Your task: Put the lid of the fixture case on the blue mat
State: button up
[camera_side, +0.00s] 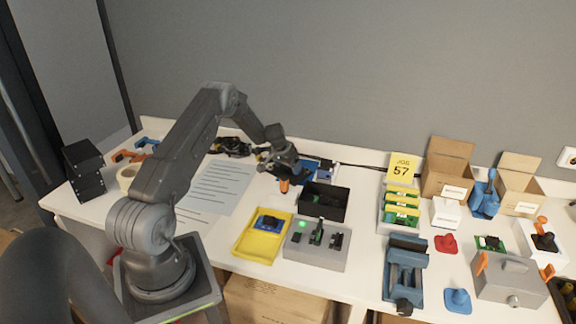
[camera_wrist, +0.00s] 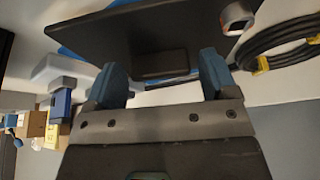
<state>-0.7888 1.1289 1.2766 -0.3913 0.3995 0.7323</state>
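The lid (camera_wrist: 115,35) is a dark flat plate with a small block-shaped handle (camera_wrist: 160,63), seen close in the wrist view. My gripper (camera_wrist: 161,64) has its blue fingers on either side of the handle, with a visible gap at the right finger, so it looks open. Blue edges of the mat (camera_wrist: 70,53) show beyond the lid. In the side view my gripper (camera_side: 288,165) is low over the blue mat (camera_side: 308,171), and hides the lid and much of the mat. I cannot tell whether the lid touches the mat. An open black case (camera_side: 323,202) stands just in front.
A grey fixture (camera_side: 316,247) with a green light and a yellow tray (camera_side: 262,238) stand nearer me. Black cables (camera_side: 232,146) lie left of my gripper; a white roll (camera_wrist: 237,17) is close to the lid. Racks, cartons and a vise (camera_side: 405,270) fill the right side.

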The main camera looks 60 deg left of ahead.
jog(key=shift+o, duration=0.3)
jog(key=shift+s+r, duration=0.1)
jog(key=shift+r, duration=0.4)
jog(key=v, duration=1.1)
jog(key=s+d+r+m+t+h, duration=0.1)
jog(key=s+d+r, duration=0.1)
jog(key=d+r, duration=0.9)
jog(key=s+d+r+m, duration=0.2)
jog(key=d+r, duration=0.6)
jog(key=d, duration=0.7)
jog(key=s+d+r+m, duration=0.1)
jog(key=s+d+r, duration=0.1)
jog(key=s+d, duration=1.3)
jog(key=s, duration=0.5)
jog(key=shift+d+m+t+h, duration=0.3)
jog(key=shift+d, duration=0.1)
